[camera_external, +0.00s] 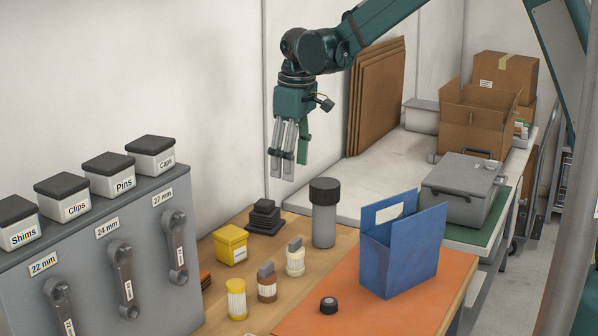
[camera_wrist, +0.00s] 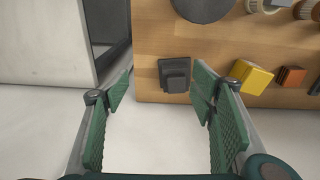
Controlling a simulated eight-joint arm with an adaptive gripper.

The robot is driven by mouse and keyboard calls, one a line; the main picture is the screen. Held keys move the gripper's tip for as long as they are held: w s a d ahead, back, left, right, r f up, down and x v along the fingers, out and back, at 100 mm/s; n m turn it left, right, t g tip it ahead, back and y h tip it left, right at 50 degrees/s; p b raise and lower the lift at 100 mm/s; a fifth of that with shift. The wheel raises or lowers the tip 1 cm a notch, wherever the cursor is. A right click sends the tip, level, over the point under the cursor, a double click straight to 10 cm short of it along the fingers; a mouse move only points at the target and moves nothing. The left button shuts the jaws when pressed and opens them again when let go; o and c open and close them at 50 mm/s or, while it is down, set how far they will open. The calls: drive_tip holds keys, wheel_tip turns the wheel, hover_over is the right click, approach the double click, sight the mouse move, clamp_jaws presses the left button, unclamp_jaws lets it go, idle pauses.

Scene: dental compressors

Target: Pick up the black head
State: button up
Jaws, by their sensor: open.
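The black head appears to be the black, stepped, finned block (camera_external: 265,217) standing on the wooden table top, left of the grey canister. In the wrist view the dark block (camera_wrist: 175,75) lies near the table's edge, beyond and roughly between my fingertips. My gripper (camera_external: 283,178) hangs pointing down, well above the table and apart from the block. In the wrist view my gripper (camera_wrist: 162,88) is open, with its green pads wide apart and nothing between them. A small black ring-shaped cap (camera_external: 328,305) lies on the orange mat.
A grey canister with a black lid (camera_external: 324,225) stands close right of the block. A yellow box (camera_external: 231,244) and several small bottles stand in front. A blue holder (camera_external: 402,250) stands on the orange mat (camera_external: 380,312). A grey cabinet (camera_external: 100,265) with labelled tubs is at left.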

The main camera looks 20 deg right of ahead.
sight(264, 202)
drive_tip(key=shift+n+g, duration=0.4)
drive_tip(key=shift+n, duration=0.3)
drive_tip(key=a+f, duration=0.2)
drive_tip(key=w+a+f+p, duration=0.1)
drive_tip(key=a+f, duration=0.3)
drive_tip(key=shift+w+a+p, duration=0.3)
drive_tip(key=shift+w+a, duration=0.1)
drive_tip(key=shift+f, duration=0.1)
drive_tip(key=shift+f, duration=1.2)
drive_tip(key=shift+f, duration=0.1)
drive_tip(key=shift+a+f, duration=0.15)
drive_tip(key=shift+f, duration=2.35)
drive_tip(key=shift+c, duration=0.2)
